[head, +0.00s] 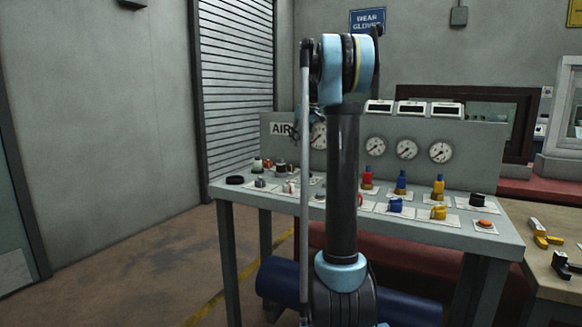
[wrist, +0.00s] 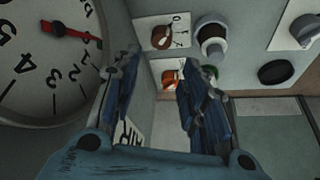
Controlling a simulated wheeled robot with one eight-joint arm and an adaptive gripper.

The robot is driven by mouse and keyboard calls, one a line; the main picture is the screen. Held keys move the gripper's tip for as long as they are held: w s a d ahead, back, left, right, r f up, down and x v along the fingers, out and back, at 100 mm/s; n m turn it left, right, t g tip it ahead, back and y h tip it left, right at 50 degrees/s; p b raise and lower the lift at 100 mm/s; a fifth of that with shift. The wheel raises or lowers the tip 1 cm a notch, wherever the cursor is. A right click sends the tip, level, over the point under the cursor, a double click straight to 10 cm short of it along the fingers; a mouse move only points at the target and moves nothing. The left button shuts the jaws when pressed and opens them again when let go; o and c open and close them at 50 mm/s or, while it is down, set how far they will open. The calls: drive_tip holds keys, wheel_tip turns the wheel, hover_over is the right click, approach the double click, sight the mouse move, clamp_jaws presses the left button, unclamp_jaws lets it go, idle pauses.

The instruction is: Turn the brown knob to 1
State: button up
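In the wrist view a brown knob (wrist: 160,37) sits on a white plate with a dark 0 and other marks beside it. The marks are too small for me to read its setting surely. My gripper (wrist: 160,56) is open, with its two blue-grey fingers apart and nothing between them. The fingertips point toward the panel near the brown knob; I cannot tell whether they touch anything. An orange-red knob (wrist: 172,80) on its own plate shows between the fingers. In the head view my arm hides part of the panel, and I cannot single out the brown knob there.
A large gauge (wrist: 45,60) with a red needle is close to the left finger. The grey control table (head: 460,235) carries several coloured controls; a wooden bench (head: 555,285) stands right.

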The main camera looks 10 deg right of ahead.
sight(290, 168)
drive_tip(key=x, duration=1.3)
drive_tip(key=shift+w+a+f, duration=0.1)
drive_tip(key=shift+f, duration=0.25)
drive_tip(key=shift+c, duration=0.6)
drive_tip(key=c, duration=0.6)
